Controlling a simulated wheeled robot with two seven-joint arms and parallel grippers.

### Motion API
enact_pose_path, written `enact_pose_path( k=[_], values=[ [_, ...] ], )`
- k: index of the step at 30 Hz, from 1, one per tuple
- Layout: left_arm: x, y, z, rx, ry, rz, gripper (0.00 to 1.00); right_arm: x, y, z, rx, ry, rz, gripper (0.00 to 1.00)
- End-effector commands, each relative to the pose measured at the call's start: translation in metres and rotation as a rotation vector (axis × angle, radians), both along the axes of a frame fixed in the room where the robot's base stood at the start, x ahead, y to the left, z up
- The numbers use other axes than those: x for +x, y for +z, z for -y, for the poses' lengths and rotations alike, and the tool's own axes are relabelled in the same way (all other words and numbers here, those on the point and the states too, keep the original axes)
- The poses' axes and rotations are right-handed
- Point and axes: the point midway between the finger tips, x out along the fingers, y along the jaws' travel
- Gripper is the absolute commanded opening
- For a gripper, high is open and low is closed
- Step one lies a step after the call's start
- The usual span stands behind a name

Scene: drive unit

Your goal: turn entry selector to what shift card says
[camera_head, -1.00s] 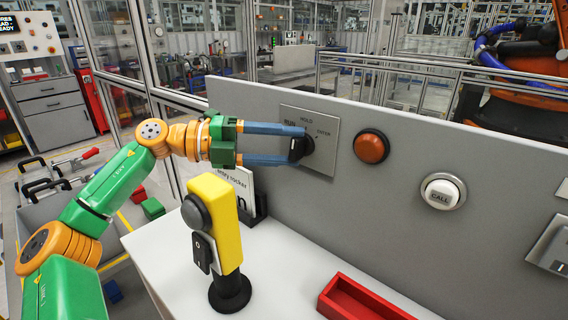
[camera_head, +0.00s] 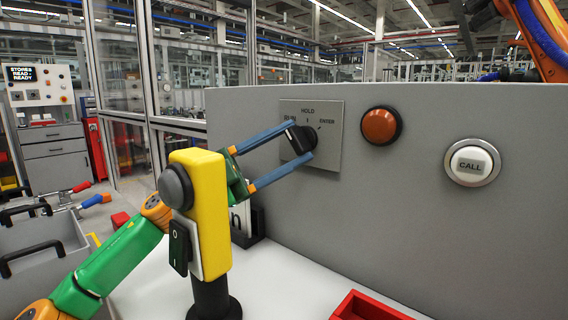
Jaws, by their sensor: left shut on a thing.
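The entry selector is a black knob (camera_head: 301,139) on a grey plate (camera_head: 327,155) on the upright panel. The plate is marked RUN at left, HOLD at top and ENTER at right. My left gripper (camera_head: 304,141) has its blue fingers shut on the knob, one on its upper side and one on its lower side. The knob leans toward the upper left, but the fingers partly cover it and I cannot tell its exact setting. A white card (camera_head: 241,219) stands behind the yellow post, mostly hidden; its text is unreadable. My right gripper is not in view.
A yellow post (camera_head: 210,225) with a grey dome and a black rocker stands in front of my left gripper. An orange button (camera_head: 379,126) and a white CALL button (camera_head: 470,162) sit right of the selector. A red tray (camera_head: 367,306) lies on the white table.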

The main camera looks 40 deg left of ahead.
Motion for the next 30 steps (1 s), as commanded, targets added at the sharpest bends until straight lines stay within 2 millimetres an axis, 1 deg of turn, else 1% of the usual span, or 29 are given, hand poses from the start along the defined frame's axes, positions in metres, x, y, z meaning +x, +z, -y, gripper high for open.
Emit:
enact_pose_path(
  k=[1,6,23,24,26,27,30],
  values=[
    [-0.0002,-0.0016,-0.0007,-0.021,0.003,0.002,0.02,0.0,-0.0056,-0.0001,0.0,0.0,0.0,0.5],
    [-0.0002,-0.0002,-0.0006,-0.067,0.004,-0.002,0.02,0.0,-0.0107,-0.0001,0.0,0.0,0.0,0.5],
    [-0.0003,0.0024,-0.0011,-0.091,0.006,-0.002,0.02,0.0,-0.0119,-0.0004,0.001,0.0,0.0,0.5],
    [-0.0003,0.0024,-0.0011,-0.091,0.006,-0.002,0.68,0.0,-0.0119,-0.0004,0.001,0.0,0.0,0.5],
    [-0.0003,0.0022,-0.0009,-0.091,0.006,-0.003,0.84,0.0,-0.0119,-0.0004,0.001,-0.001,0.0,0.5],
    [-0.0002,0.0019,-0.0007,-0.09,0.005,-0.003,0.88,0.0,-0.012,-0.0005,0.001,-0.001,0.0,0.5],
    [-0.0001,0.0011,-0.0002,-0.088,0.004,-0.004,0.88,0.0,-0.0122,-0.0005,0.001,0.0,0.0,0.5]
  ],
)
